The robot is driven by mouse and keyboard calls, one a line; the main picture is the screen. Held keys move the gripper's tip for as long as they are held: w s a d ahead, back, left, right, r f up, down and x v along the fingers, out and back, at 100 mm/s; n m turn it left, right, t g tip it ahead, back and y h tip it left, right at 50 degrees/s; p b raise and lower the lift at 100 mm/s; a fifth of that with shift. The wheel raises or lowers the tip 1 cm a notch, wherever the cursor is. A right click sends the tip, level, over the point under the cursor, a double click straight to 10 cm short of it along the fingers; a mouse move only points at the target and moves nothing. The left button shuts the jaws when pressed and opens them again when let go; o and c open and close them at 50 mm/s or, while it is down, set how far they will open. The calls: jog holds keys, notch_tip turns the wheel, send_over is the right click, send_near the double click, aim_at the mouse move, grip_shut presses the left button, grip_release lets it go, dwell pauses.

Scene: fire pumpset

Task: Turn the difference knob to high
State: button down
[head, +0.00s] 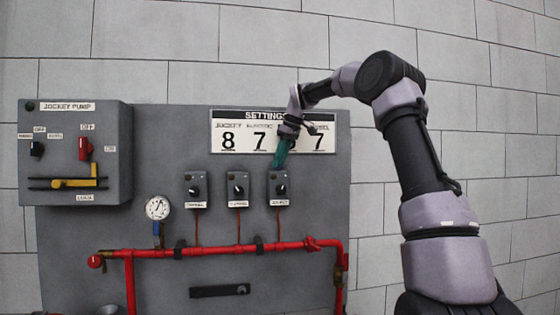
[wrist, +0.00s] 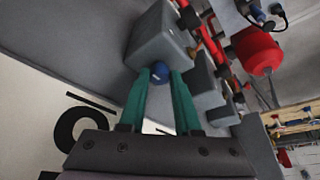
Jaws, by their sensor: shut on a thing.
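Three small grey boxes sit side by side on the grey panel, each with a dark knob and a small label too blurred to read surely. The right box (head: 279,203) has its knob (head: 281,189) just below my teal fingertips in the head view. My gripper (head: 279,166) reaches down from above, in front of the settings board. No label reading "difference" is legible.
The settings board (head: 228,140) shows 8, 7 and 7, partly hidden by my gripper. A jockey pump box (head: 75,130) with switches stands left. A round gauge (head: 158,208) and red pipes (head: 215,252) run below the knob boxes. Bare block wall lies right.

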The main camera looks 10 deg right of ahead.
jog(key=shift+m, duration=0.3)
jog(key=m, duration=0.1)
jog(key=m+h, duration=0.1)
jog(key=m, duration=0.1)
jog(key=m+t, duration=0.1)
jog(key=shift+s+a+m+h, duration=0.1)
jog(key=shift+a+m+h, duration=0.2)
jog(key=shift+m, duration=0.1)
jog(key=m, duration=0.1)
jog(key=m+h, duration=0.1)
jog(key=m, duration=0.1)
jog(key=m+h, duration=0.1)
jog(key=m, duration=0.1)
jog(key=shift+a, duration=0.25)
jog(key=m+h, duration=0.1)
jog(key=m, duration=0.2)
jog(key=m+h, duration=0.1)
jog(key=m, duration=0.1)
jog(key=shift+a+m+g, duration=0.15)
jog(key=shift+m+g, duration=0.15)
jog(key=shift+m, duration=0.1)
jog(key=m, duration=0.1)
jog(key=m+g+h, duration=0.1)
jog(key=m, duration=0.3)
jog(key=shift+w+a+g, duration=0.1)
jog(key=shift+w+g, duration=0.15)
jog(key=shift+g, duration=0.05)
jog(key=shift+m+h, duration=0.3)
jog(key=c, duration=0.6)
grip_release()
